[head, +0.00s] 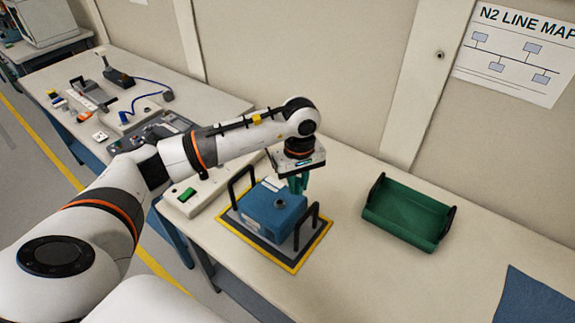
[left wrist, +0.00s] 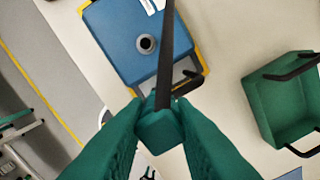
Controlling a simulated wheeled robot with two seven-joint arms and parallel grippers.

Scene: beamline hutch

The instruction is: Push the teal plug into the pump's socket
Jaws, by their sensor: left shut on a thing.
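The pump is a blue box (head: 262,211) between black handles; it also shows in the left wrist view (left wrist: 120,50). Its round dark socket (head: 279,203) is on top and shows in the left wrist view (left wrist: 147,43). My left gripper (head: 298,186) is over the pump's far right side, above and apart from the socket in the picture. In the left wrist view its teal fingers are shut on the teal plug (left wrist: 160,130). A dark strip runs up from the plug across the pump. The plug's lower end cannot be made out. My right gripper is not in view.
The pump stands on a yellow-edged mat (head: 246,241). A green tray (head: 408,214) stands to the right, with clear bench between. A pale box with a green switch (head: 187,195) is at the left. Tools and a blue cable (head: 150,82) lie farther back.

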